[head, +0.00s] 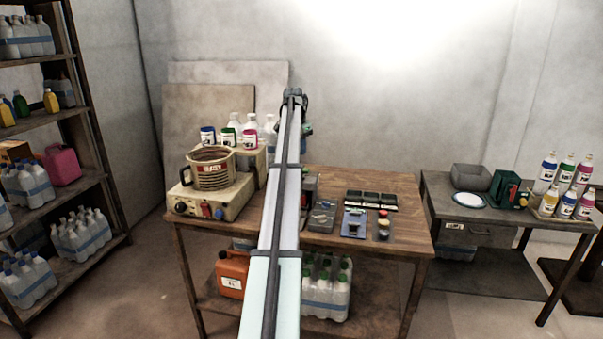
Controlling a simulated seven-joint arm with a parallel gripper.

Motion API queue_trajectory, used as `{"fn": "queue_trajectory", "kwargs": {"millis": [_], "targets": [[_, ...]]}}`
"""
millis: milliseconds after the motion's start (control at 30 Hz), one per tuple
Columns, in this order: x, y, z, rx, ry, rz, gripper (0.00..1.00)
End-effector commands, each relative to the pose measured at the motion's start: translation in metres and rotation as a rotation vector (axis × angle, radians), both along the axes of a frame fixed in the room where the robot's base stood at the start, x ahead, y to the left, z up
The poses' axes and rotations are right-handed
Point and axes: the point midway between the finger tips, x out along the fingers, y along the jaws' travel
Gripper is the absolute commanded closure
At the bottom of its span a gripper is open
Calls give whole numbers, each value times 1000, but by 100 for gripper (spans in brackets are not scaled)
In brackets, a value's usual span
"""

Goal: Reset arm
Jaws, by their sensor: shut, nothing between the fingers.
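My arm runs as a long pale beam with a dark strip, from the bottom middle of the head view up and away over the wooden workbench (400,181). My gripper (295,94) is at the dark far end of the arm, small against the grey wall. It looks shut and empty, but its fingers are too small to make out clearly. The arm hides part of the bench behind it.
On the bench, a heater vat (211,170) and several jars stand left of the arm. Dark trays (371,199) and a blue-grey device (354,222) lie right. A shelf rack (93,130) stands left. A side table (480,212) with bottles stands right.

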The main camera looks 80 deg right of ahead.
Motion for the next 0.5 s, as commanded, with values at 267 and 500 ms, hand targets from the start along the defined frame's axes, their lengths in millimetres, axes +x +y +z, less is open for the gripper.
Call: {"fn": "queue_trajectory", "kwargs": {"millis": [267, 500], "targets": [[0, 0, 8, 0, 0, 0, 100], [0, 0, 8, 0, 0, 0, 100]]}}
